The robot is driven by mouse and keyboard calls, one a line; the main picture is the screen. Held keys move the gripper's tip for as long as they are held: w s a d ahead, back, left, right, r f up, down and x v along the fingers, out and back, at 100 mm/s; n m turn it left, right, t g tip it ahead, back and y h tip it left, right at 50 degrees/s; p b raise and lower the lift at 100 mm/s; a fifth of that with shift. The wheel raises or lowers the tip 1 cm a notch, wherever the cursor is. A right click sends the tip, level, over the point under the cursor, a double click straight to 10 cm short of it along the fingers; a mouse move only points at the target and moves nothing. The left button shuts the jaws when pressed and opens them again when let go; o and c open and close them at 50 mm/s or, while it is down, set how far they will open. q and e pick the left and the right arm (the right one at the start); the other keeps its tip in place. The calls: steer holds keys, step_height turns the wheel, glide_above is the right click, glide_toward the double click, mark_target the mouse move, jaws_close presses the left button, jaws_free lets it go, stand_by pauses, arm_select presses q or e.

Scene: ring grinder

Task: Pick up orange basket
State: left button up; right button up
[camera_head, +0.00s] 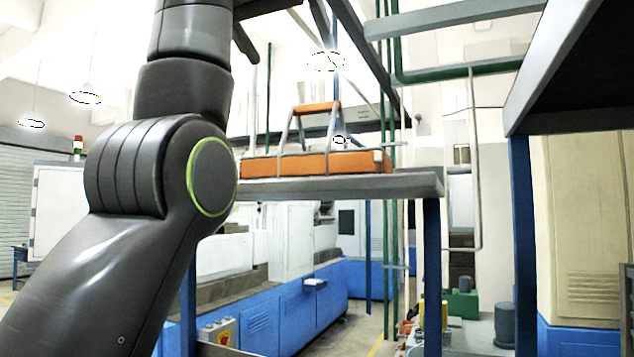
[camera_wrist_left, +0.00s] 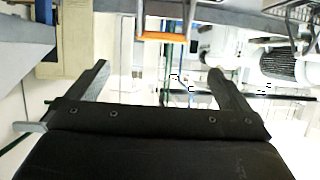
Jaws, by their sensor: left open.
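The orange basket (camera_head: 318,164) sits on a grey shelf (camera_head: 420,184) in the head view. It is a low orange tray with grey uprights and an orange handle bar (camera_head: 316,107) across the top. In the left wrist view, which looks upside down, the handle bar (camera_wrist_left: 165,36) shows near the top, beyond my fingers and apart from them. My left gripper (camera_wrist_left: 159,70) is open and empty, its two fingers spread wide. In the head view my left arm rises at the left and the gripper is partly cut off at the top edge. My right gripper is not in view.
A dark overhead panel (camera_head: 570,60) on a blue post (camera_head: 523,230) stands at the right. Blue and white machines (camera_head: 300,300) stand below and behind the shelf. A blue shelf leg (camera_head: 432,270) stands at the shelf's right end. The shelf's front edge is clear.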

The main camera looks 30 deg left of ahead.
mark_target(315, 104)
arm_select(q)
steer(key=p+x, duration=1.3)
steer(key=x, duration=0.1)
steer(key=shift+w+a+p, duration=0.25)
steer(key=shift+a+p, duration=0.05)
steer(key=shift+w+f+p, duration=0.35)
steer(key=shift+w+p, duration=0.25)
steer(key=shift+w+f, duration=0.35)
steer(key=shift+w, duration=0.1)
steer(key=c, duration=1.3)
steer(key=shift+a+r, duration=0.1)
steer(key=shift+c, duration=0.5)
steer(key=shift+r, duration=0.1)
